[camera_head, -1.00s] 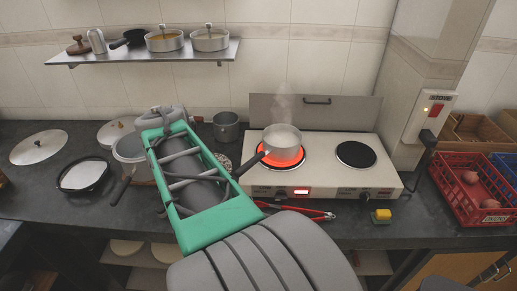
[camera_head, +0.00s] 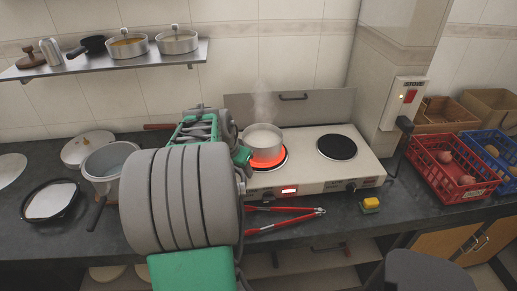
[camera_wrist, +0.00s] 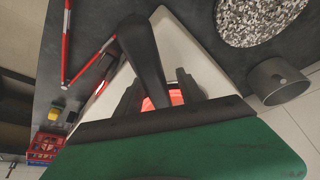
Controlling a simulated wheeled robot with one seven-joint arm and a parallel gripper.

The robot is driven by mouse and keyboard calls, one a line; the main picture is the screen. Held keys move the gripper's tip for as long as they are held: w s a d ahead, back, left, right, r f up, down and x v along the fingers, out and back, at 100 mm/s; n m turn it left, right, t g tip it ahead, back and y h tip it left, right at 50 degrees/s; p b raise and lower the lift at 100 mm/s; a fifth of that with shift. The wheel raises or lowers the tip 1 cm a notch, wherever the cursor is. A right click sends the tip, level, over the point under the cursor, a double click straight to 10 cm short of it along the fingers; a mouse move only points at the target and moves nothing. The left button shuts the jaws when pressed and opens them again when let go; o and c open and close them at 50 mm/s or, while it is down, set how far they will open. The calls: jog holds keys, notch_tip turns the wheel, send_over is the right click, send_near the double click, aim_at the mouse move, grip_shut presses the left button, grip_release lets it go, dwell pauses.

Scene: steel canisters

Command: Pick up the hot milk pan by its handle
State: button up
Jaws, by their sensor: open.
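The milk pan (camera_head: 263,138) is grey metal and stands upright on the glowing red left burner (camera_head: 268,161), steaming. Its handle is hidden behind my arm in the head view. In the wrist view the dark handle (camera_wrist: 143,48) runs down from the top between the two dark fingers of my gripper (camera_wrist: 156,82). The fingers are apart, one on each side of the handle; I cannot tell whether either touches it. The pan's body does not show in the wrist view, where only red glow appears between the fingers. My arm covers the counter left of the hotplate (camera_head: 300,183).
Red-handled tongs (camera_head: 285,217) lie before the hotplate, with a yellow sponge (camera_head: 370,204) to their right. A second burner (camera_head: 337,147) is dark and empty. A large pot (camera_head: 105,165) stands left.

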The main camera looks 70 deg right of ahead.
grip_shut()
dwell(0.4)
dwell(0.9)
jog(key=shift+d+r, duration=0.1)
jog(key=shift+r, duration=0.05)
